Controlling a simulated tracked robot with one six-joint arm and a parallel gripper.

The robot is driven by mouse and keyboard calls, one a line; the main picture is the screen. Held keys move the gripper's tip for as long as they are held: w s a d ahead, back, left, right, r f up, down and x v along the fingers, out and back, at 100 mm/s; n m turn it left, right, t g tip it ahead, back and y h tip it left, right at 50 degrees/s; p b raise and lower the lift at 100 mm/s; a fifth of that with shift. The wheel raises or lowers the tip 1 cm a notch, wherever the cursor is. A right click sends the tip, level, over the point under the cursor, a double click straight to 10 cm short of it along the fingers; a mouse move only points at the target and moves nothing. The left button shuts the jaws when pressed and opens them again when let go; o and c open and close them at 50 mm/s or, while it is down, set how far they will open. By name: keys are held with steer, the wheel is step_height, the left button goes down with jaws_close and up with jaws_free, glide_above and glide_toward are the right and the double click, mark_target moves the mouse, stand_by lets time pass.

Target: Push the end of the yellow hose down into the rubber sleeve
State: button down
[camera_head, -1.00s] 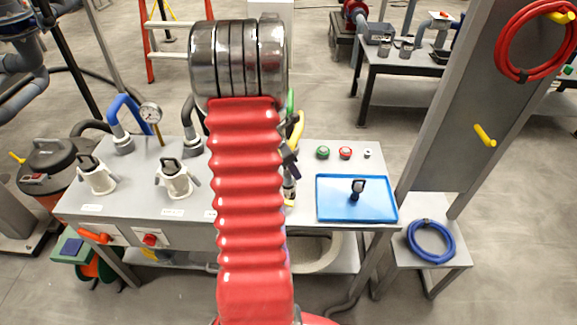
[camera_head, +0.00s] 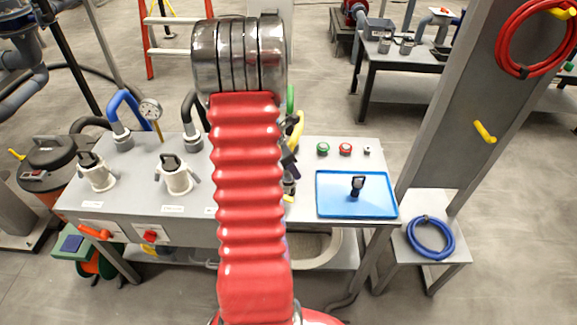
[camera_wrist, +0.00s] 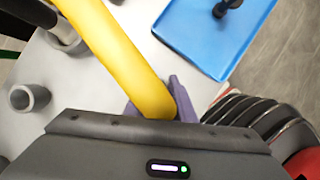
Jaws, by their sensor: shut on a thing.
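The yellow hose (camera_wrist: 115,50) runs from the top left of the wrist view down between the purple fingers of my gripper (camera_wrist: 158,103). My gripper is shut on it. Its end is hidden behind the gripper body. In the head view, a short bend of the yellow hose (camera_head: 297,125) shows right of my red arm, with my gripper (camera_head: 289,166) just below it, partly hidden. A grey open-topped round socket (camera_wrist: 28,97) stands on the bench at the left of the wrist view. I cannot tell whether it is the rubber sleeve; no other sleeve shows clearly.
A blue tray (camera_head: 330,212) holding a small black-handled thing (camera_head: 357,184) lies on the bench right of my gripper. Green (camera_head: 323,148) and red (camera_head: 345,148) buttons are behind it. White fittings (camera_head: 174,176) and hoses stand at left. A grey post (camera_head: 440,110) rises at right.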

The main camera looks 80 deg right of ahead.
steer(key=shift+f, duration=0.25)
steer(key=c, duration=1.4)
jaws_free()
steer(key=shift+r, duration=0.1)
steer(key=v, duration=1.3)
steer(key=shift+w+a+r, duration=0.2)
steer(key=shift+a+r, duration=0.05)
steer(key=shift+r, duration=0.05)
